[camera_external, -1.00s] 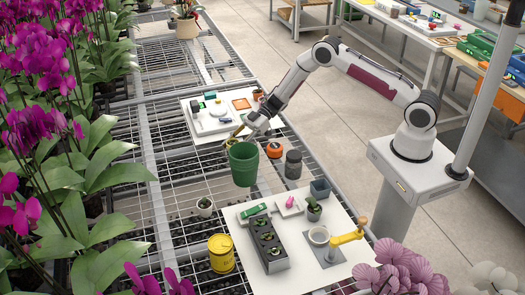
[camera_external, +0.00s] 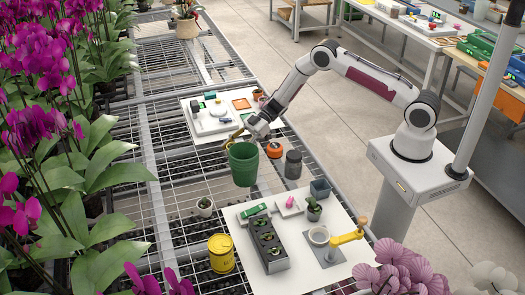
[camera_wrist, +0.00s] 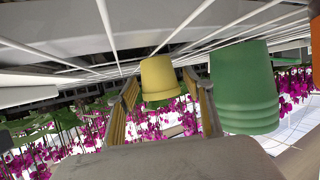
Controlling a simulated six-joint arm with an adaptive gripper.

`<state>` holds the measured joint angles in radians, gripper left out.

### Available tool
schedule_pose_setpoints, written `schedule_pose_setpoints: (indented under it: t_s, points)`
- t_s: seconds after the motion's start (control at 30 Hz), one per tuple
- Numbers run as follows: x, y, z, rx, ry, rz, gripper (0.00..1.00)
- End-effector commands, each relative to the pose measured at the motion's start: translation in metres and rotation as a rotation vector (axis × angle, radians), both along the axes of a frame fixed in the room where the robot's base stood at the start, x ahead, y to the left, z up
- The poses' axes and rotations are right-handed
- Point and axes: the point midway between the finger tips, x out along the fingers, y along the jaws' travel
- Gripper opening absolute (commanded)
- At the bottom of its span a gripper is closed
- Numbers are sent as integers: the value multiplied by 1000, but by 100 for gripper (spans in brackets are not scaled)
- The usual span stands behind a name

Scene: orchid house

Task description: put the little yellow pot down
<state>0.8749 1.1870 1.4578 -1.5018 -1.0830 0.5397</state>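The little yellow pot (camera_wrist: 160,78) shows in the wrist view between the two ribbed fingertips of my gripper (camera_wrist: 161,84). The fingers look closed on its sides. In the outside view my gripper (camera_external: 240,131) is just above and beside the rim of a large green pot (camera_external: 243,167). There the yellow pot cannot be told clearly from the yellowish fingers. The green pot, seemingly a nested stack, stands to the right of the yellow pot in the wrist view (camera_wrist: 243,90), with a gap between them.
A white board (camera_external: 296,262) in front holds a grey planter tray (camera_external: 275,262) and small items. A yellow tin (camera_external: 221,254) stands on the mesh bench. An orange pot (camera_external: 274,150) and a dark grey jar (camera_external: 293,164) stand right of the green pot. Orchids line the left.

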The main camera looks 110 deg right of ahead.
Motion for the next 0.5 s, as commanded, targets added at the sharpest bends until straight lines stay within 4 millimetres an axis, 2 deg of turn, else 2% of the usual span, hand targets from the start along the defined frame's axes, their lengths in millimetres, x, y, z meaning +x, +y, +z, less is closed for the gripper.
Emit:
schedule_pose_setpoints:
  t_s: [0.33, 0.5]
  points:
    - [-1, 0, 5, -1, 0, 0, 51]
    - [-13, -7, 10, 0, 0, -2, 51]
